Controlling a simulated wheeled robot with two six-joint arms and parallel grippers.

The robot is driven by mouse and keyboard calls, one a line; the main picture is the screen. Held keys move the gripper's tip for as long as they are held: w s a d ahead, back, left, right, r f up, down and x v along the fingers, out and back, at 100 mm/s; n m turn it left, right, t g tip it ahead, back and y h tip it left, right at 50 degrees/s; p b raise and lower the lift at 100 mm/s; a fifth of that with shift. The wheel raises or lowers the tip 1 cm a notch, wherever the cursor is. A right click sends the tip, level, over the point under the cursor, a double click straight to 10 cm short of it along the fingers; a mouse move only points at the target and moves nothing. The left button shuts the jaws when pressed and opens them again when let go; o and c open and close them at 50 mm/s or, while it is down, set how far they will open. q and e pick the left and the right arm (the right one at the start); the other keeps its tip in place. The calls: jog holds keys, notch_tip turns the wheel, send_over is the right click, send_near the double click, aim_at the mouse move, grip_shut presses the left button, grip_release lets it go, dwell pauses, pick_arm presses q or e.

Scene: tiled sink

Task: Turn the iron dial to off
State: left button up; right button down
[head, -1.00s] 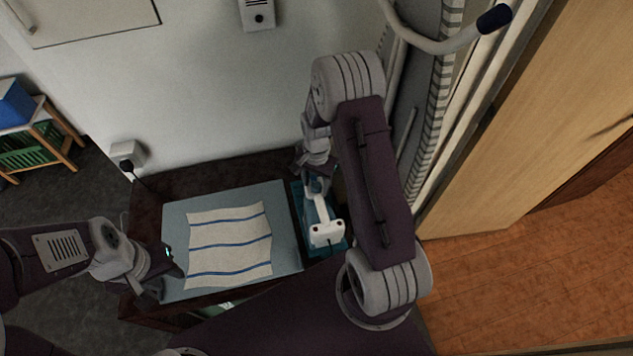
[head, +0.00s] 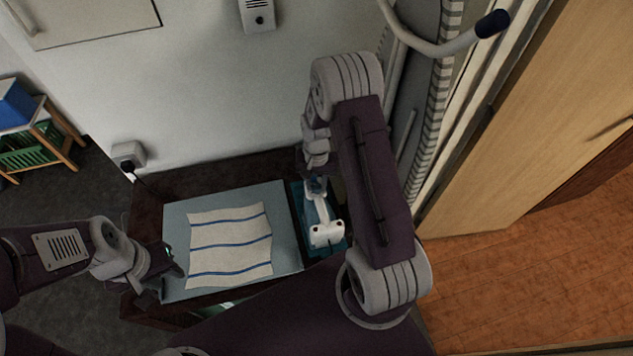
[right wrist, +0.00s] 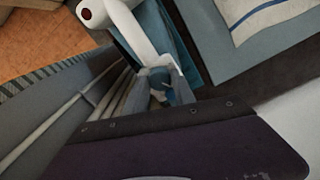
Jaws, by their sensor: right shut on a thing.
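The iron (head: 324,228) is white and stands on a teal base (head: 300,213) at the right end of the table. Its white handle (right wrist: 136,30) also shows in the right wrist view. My right gripper (head: 316,184) is at the far end of the iron. In the right wrist view my right gripper (right wrist: 160,88) has its fingers around a small blue-grey dial (right wrist: 158,78), shut on it. The dial's marking cannot be read. My left gripper (head: 167,277) is open and empty by the left edge of the ironing pad.
A grey-blue ironing pad (head: 180,215) with a striped white cloth (head: 230,245) on it lies left of the iron. A wall socket with a plug (head: 128,155) is behind at the left. The wall stands close behind the table.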

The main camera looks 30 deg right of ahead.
aim_at(316, 186)
jog(key=n, duration=0.6)
jog(key=shift+p, duration=0.4)
jog(key=n, duration=0.6)
jog(key=shift+n+p, duration=0.3)
jog(key=c, duration=1)
grip_release()
jog(key=shift+c, duration=0.2)
notch_tip(316, 186, up, 9)
jog(key=shift+b, duration=0.4)
